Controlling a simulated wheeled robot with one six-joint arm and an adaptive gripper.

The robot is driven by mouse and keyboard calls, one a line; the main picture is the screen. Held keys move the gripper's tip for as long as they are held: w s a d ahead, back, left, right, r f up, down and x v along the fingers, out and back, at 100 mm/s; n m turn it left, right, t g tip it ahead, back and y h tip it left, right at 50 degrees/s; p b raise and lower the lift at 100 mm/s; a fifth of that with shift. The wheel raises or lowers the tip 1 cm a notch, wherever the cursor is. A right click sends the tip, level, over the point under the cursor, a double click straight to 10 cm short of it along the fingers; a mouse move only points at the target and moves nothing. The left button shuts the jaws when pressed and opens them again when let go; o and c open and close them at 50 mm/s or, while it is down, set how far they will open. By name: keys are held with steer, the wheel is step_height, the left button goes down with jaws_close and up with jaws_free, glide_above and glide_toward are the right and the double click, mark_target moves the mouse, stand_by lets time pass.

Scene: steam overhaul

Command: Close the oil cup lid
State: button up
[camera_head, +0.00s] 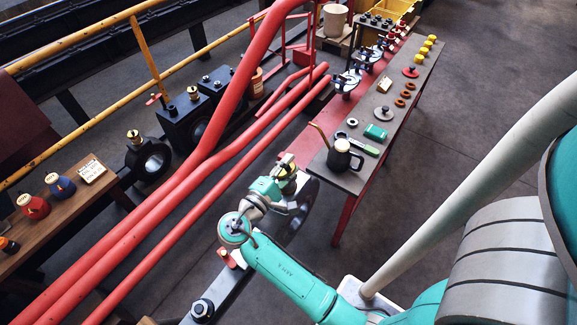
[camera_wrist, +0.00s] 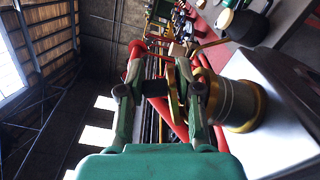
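The brass oil cup (camera_wrist: 238,103) is right of my gripper in the wrist view, close beside the right finger. A thin gold plate (camera_wrist: 173,94), which looks like its lid seen edge-on, stands up between the fingers, nearer the right one. I cannot tell whether a finger touches it. My gripper (camera_wrist: 160,75) is open, with a wide gap between its fingers. In the head view my gripper (camera_head: 274,185) is right at the oil cup (camera_head: 289,168), beside the dark wheel, and partly hides it; the lid is not clear there.
Red pipes (camera_head: 205,165) run just left of my arm. A grey-topped bench (camera_head: 350,178) with an oil can (camera_head: 343,156) and small parts stands right of the cup. Other brass cups top dark housings (camera_head: 150,158) at left. The floor at right is clear.

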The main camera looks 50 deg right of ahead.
steer(key=shift+o, duration=0.8)
